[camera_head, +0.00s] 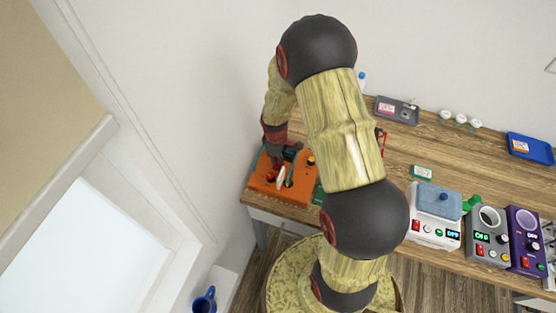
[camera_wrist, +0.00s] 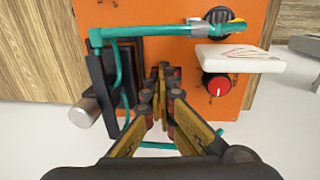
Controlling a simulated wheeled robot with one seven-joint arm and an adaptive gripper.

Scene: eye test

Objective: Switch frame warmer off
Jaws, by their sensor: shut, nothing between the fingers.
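An orange unit (camera_head: 262,187) sits at the near left end of the wooden table and fills much of the wrist view (camera_wrist: 262,20). I see no label that names it as the frame warmer. Its face carries a red knob (camera_wrist: 215,85) with a white mark and a black knob (camera_wrist: 219,15) with a yellow edge. A white flat piece (camera_wrist: 240,58) and a teal rod (camera_wrist: 150,32) stand in front of it. My gripper (camera_wrist: 164,72) is shut and empty, its tips over the orange face, left of the red knob. Contact cannot be told. The head view shows my gripper (camera_head: 283,153) above the unit.
To the right along the table stand a white unit (camera_head: 434,232), a grey unit (camera_head: 487,247) and a purple unit (camera_head: 525,255), each with red switches and displays. A grey tray (camera_head: 397,110) and a blue tray (camera_head: 530,148) lie behind. A wall bounds the left side.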

